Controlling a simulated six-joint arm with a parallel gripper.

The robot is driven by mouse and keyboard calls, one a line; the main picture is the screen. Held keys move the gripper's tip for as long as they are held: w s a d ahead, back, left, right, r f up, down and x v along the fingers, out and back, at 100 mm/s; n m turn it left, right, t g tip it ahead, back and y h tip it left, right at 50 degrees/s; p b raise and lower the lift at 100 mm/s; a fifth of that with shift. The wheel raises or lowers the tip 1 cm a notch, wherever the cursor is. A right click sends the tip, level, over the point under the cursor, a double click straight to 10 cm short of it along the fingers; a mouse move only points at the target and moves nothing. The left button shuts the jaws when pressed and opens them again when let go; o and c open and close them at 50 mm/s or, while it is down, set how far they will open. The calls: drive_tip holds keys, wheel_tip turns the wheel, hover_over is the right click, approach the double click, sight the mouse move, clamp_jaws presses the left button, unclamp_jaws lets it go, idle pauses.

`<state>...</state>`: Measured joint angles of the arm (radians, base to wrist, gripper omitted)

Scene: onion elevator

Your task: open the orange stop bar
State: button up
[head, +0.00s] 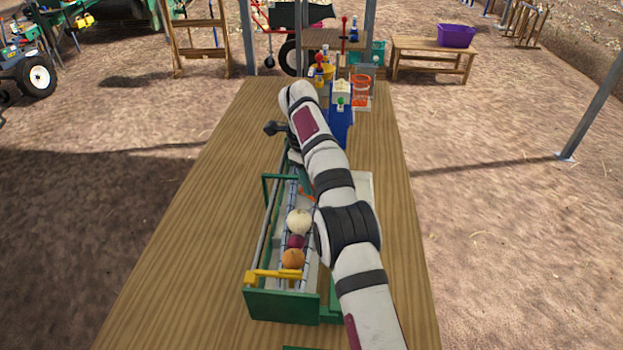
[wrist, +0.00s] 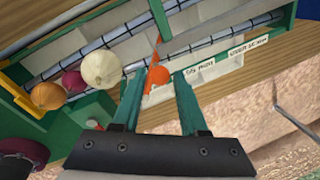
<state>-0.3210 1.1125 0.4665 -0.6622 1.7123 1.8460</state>
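The orange stop bar (wrist: 158,76) shows in the wrist view as a rounded orange piece with a thin upper part, at the onion elevator's lower rail. In the head view only a small orange bit of it (head: 307,195) shows beside my arm. My gripper (wrist: 160,82) has two green fingers spread apart, with the orange piece between their tips in the picture. I cannot tell whether they touch it. A white onion (wrist: 101,69), a red onion (wrist: 73,82) and a yellow-brown onion (wrist: 48,95) lie in a row on the elevator, left of the gripper.
The green-framed elevator (head: 283,306) stands on the long wooden table (head: 185,240), with a yellow bar (head: 278,275) at its near end. A white labelled tray (wrist: 205,72) lies beyond the fingers. A blue stand and an orange basket (head: 361,88) are at the table's far end.

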drive_tip(key=shift+s, duration=0.1)
drive_tip(key=s+r+n+y, duration=0.1)
drive_tip(key=s+r+n, duration=0.3)
drive_tip(key=r, duration=0.4)
drive_tip(key=s+r+n, duration=0.3)
drive_tip(key=r+n, duration=0.1)
drive_tip(key=r, duration=0.4)
drive_tip(key=s+d+f+n, duration=0.1)
drive_tip(key=s+d+n, duration=0.1)
drive_tip(key=s, duration=0.6)
drive_tip(key=s+d+f+n+g, duration=0.1)
drive_tip(key=s+d+n, duration=0.1)
drive_tip(key=s+d, duration=0.3)
drive_tip(key=s+d+f+n+y, duration=0.1)
drive_tip(key=s+d+n, duration=0.2)
drive_tip(key=s, duration=0.8)
drive_tip(key=shift+s+d+f+g, duration=0.25)
drive_tip(key=shift+d+f+g, duration=0.15)
drive_tip(key=shift+d, duration=0.2)
